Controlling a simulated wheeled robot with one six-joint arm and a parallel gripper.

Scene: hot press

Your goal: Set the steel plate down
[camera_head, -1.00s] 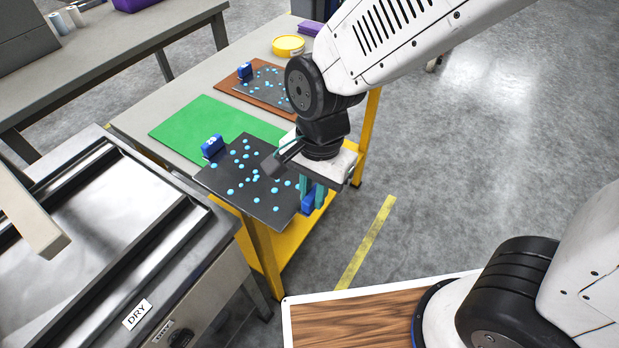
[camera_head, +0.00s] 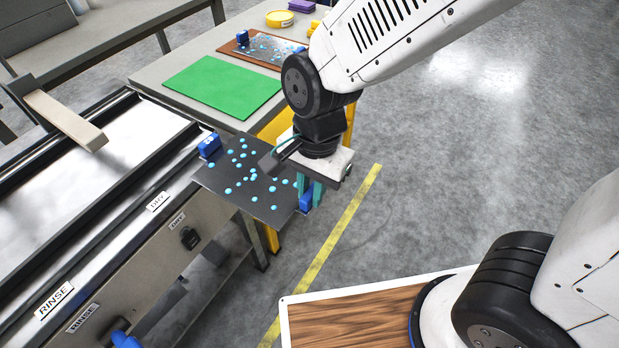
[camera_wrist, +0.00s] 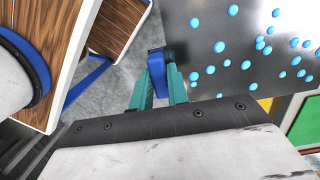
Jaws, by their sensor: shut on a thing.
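The steel plate (camera_head: 245,176) is dark grey with many light blue drops on its top. It has a blue block (camera_head: 209,145) at its far left edge and a blue block (camera_head: 306,200) at its right edge. My gripper (camera_head: 309,190) is shut on the right blue block and holds the plate roughly level in the air, beside the bench with the DRY label. In the wrist view the teal fingers (camera_wrist: 158,85) close around the blue block (camera_wrist: 156,65), and the plate (camera_wrist: 250,45) extends to the right. The plate's underside is hidden.
A metal bench (camera_head: 190,190) with DRY and RINSE labels stands at left, a pale bar (camera_head: 65,120) over it. Behind, a grey table holds a bare green mat (camera_head: 222,87), a second dotted plate (camera_head: 268,46) on a brown mat, and a yellow round container (camera_head: 279,18). Open floor lies right.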

